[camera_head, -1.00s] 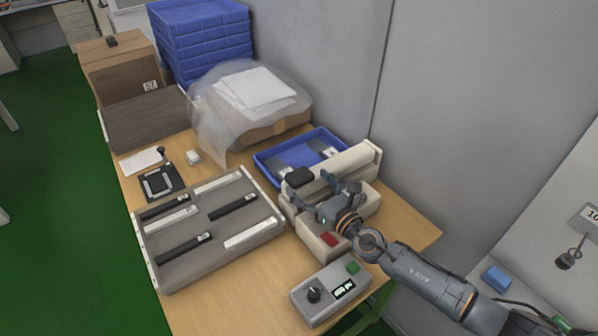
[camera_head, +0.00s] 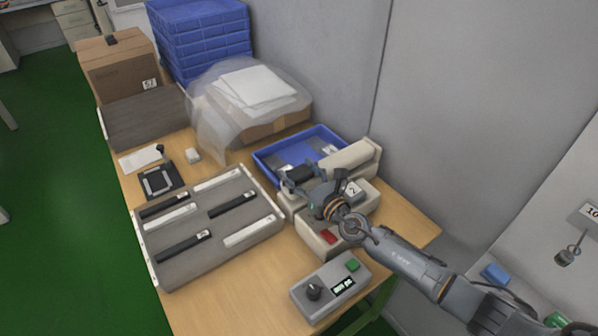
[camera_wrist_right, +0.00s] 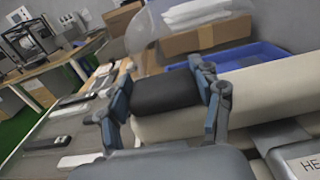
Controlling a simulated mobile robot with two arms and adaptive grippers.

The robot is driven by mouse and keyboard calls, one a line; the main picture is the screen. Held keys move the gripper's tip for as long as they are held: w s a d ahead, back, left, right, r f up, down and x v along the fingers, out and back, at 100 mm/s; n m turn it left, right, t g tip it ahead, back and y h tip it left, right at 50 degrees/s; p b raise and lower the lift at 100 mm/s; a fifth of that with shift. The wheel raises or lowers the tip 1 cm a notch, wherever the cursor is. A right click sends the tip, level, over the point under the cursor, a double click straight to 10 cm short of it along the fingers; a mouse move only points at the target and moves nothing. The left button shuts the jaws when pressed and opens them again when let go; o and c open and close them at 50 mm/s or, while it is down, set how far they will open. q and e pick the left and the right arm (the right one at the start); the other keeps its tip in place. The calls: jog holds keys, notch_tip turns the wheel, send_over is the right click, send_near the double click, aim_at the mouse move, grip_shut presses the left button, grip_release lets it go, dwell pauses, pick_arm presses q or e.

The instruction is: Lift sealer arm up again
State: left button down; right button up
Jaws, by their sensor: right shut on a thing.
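The cream sealer (camera_head: 318,232) stands at the right side of the table, with a red button (camera_head: 328,236) on its front. Its cream sealer arm (camera_head: 352,157) runs along the back, with a black handle (camera_head: 300,172) at its left end. The handle also shows in the right wrist view (camera_wrist_right: 166,93). My right gripper (camera_head: 302,180) is at the handle, its fingers shut on either side of it; the wrist view shows the fingers (camera_wrist_right: 165,100) flanking it. The gripper hides part of the sealer's middle. My left gripper is not in view.
A blue tray (camera_head: 262,167) lies behind the sealer. A grey slotted tray (camera_head: 205,255) with black and white strips lies left of it. A control box (camera_head: 318,305) stands in front. A clear plastic bag (camera_head: 205,130) is behind left. A grey wall (camera_head: 460,110) stands close behind.

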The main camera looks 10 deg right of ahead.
jog(key=shift+c, duration=0.6)
jog(key=shift+d+r, duration=0.1)
jog(key=shift+r, duration=0.2)
jog(key=w+d+r+m+p, duration=0.2)
jog(key=d+r+m+p, duration=0.2)
jog(key=r+p, duration=0.3)
notch_tip(320, 180, up, 3)
jog(key=shift+d+r+m, duration=0.1)
jog(key=shift+d+m, duration=0.1)
jog(key=shift+m, duration=0.3)
jog(key=o, duration=1.7)
jog(key=shift+d, duration=0.1)
